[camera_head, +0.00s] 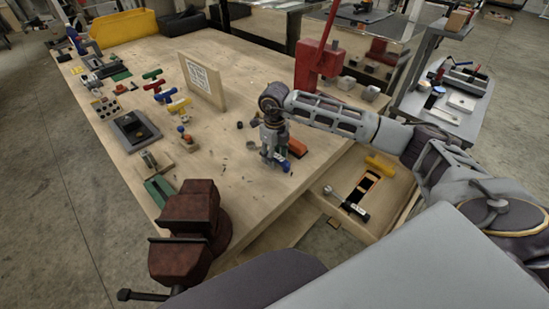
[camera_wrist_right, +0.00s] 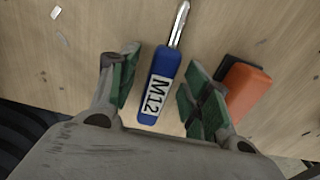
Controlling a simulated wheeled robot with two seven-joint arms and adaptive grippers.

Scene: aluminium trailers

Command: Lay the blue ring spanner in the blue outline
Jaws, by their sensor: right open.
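A tool with a blue handle labelled M12 (camera_wrist_right: 156,88) and a shiny metal shaft lies on the wooden bench. I cannot make out the blue outline. My left gripper is out of view.
An orange and black block (camera_wrist_right: 246,86) lies close to the right finger. A drawer (camera_head: 328,194) with a hammer-like tool and a yellow piece is open at the bench's right. A red vise (camera_head: 190,225) stands at the near corner, a red press (camera_head: 316,62) behind my gripper.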

